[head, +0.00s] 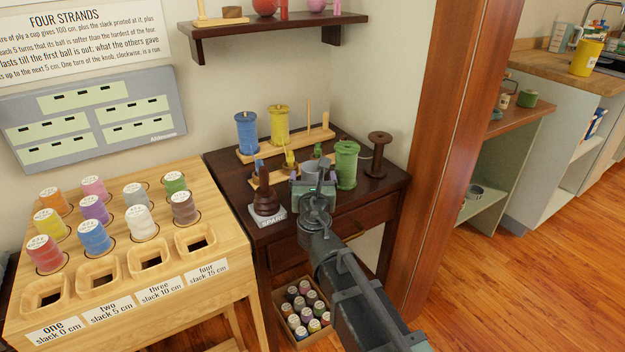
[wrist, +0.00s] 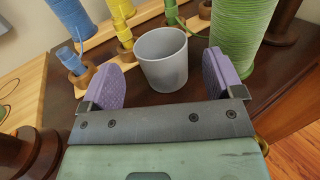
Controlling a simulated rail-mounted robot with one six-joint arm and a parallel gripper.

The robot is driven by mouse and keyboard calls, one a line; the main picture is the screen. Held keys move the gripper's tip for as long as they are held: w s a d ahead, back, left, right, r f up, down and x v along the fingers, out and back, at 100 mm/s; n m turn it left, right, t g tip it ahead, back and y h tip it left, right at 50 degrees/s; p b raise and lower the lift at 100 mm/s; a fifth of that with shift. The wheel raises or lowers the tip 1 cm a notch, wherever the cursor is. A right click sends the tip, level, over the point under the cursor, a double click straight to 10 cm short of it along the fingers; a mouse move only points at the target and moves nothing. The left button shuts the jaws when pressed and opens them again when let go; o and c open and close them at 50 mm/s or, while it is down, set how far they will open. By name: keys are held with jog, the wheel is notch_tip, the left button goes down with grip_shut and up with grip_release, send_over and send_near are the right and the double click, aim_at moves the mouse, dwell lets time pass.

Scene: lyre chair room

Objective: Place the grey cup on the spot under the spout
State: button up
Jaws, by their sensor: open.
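The grey cup (wrist: 162,62) stands upright and looks empty on the dark table (wrist: 190,103). It also shows partly in the head view (head: 310,173), just beyond my gripper. My gripper (wrist: 160,72) is open, its two purple pads on either side of the cup with a visible gap at each side. In the head view my gripper (head: 314,187) is over the small dark table, hiding part of what is behind it. I cannot make out a spout or a marked spot with certainty.
A green spool (head: 346,165) stands close right of the cup. Behind it is a wooden rack with blue (head: 247,133) and yellow (head: 279,124) spools. A dark stepped stand (head: 265,196) is left of my gripper. A dark empty spool (head: 378,154) stands at right.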

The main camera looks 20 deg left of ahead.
aim_at(312, 175)
jog(key=x, duration=0.4)
jog(key=shift+w+a, duration=0.1)
jog(key=shift+w, duration=0.15)
jog(key=c, duration=1.1)
